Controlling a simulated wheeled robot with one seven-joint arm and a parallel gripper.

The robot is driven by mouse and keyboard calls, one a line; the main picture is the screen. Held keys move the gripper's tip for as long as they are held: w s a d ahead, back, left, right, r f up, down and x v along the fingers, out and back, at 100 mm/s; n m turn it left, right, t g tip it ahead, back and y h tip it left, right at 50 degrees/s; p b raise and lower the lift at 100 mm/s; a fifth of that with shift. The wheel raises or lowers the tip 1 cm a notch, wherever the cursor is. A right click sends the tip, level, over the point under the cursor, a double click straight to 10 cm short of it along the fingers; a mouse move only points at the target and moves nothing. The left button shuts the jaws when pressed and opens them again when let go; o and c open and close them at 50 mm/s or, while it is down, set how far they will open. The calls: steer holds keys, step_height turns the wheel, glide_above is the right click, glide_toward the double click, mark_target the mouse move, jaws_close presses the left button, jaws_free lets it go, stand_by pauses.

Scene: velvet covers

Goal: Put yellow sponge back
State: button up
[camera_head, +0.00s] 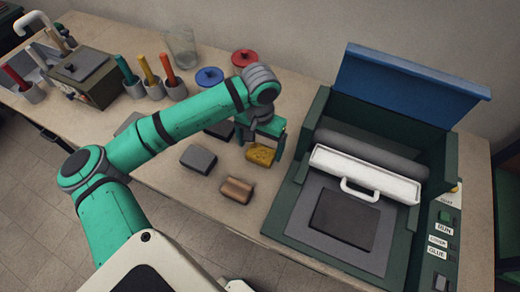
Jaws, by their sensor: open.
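The yellow sponge (261,154) lies on the table in the middle of the view, left of the green machine. My gripper (262,143) is right above it, fingers pointing down and spread. One finger shows at the sponge's right side; whether it touches the sponge I cannot tell. The arm and gripper hide part of the area behind the sponge.
A dark grey block (198,159) and a brown block (236,190) lie near the sponge. The green machine (292,197) with a raised blue lid (405,85) stands at right. Cups with coloured handles, a glass (181,48), a blue lid (209,77) and a red lid (244,58) stand behind.

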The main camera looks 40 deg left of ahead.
mark_target(259, 154)
step_height(259, 154, up, 9)
steer(key=shift+r, duration=0.2)
steer(key=shift+s+a, duration=0.1)
